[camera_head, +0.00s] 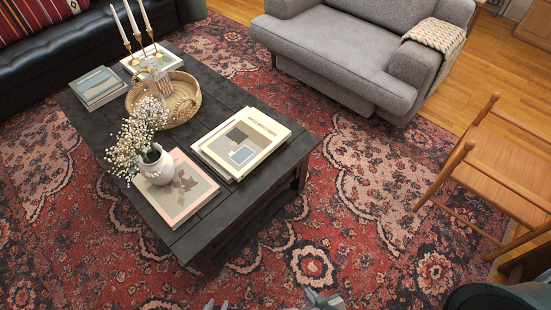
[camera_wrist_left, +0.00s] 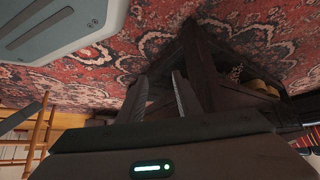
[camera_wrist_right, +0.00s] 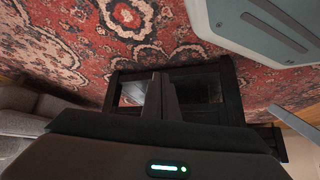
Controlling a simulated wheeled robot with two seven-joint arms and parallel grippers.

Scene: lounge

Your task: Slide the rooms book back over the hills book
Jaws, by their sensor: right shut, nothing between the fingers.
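A cream book (camera_head: 256,134) with a blocky grey, tan and blue cover lies on top of a stack near the right end of the dark coffee table. A white-edged book (camera_head: 207,150) shows beneath it, its cover mostly hidden. Another stack at the far left has a green landscape-like cover (camera_head: 97,83). The titles are too small to read, so I cannot tell which is rooms or hills. My left gripper (camera_head: 216,305) is open and empty, fingers apart in the left wrist view (camera_wrist_left: 160,98). My right gripper (camera_head: 324,299) is shut and empty. Both are low, well short of the table.
The coffee table (camera_head: 215,213) also holds a white vase (camera_head: 156,167) of flowers on a leaf-patterned book (camera_head: 186,193), a woven tray (camera_head: 182,104) with a glass vessel, and candlesticks. A grey armchair (camera_head: 340,55) and wooden chair (camera_head: 510,160) stand around it. Rug is clear before the table.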

